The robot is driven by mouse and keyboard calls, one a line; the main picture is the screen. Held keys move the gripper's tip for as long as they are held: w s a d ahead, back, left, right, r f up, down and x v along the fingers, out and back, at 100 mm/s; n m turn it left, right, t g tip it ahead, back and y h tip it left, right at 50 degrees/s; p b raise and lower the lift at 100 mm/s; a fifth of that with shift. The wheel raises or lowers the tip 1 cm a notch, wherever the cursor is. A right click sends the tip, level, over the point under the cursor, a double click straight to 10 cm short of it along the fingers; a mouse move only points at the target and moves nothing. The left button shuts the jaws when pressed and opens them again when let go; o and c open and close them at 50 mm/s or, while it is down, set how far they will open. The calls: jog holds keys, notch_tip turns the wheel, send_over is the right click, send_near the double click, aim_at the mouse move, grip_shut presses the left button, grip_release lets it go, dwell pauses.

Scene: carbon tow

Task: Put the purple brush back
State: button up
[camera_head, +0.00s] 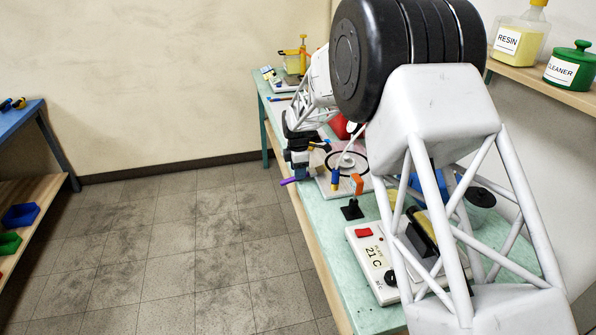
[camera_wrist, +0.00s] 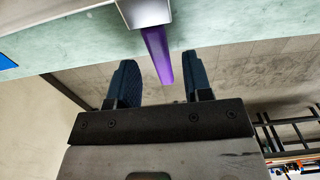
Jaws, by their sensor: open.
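The purple brush shows in the wrist view as a purple handle (camera_wrist: 157,53) running from a silvery metal piece (camera_wrist: 145,12) at the top edge. I cannot tell whether that piece is part of the brush or a holder. The handle reaches over the table edge. My gripper (camera_wrist: 163,72) is open, with one dark finger on each side of the handle and a gap to both. In the head view a purple end (camera_head: 289,181) pokes out past the table's left edge, beside my dark gripper (camera_head: 300,160). The bristles are hidden.
The tiled floor (camera_head: 180,260) at left is clear.

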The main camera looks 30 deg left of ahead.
notch_tip(320, 180, up, 12)
jog(key=shift+r, duration=0.25)
dwell(0.4)
dwell(0.7)
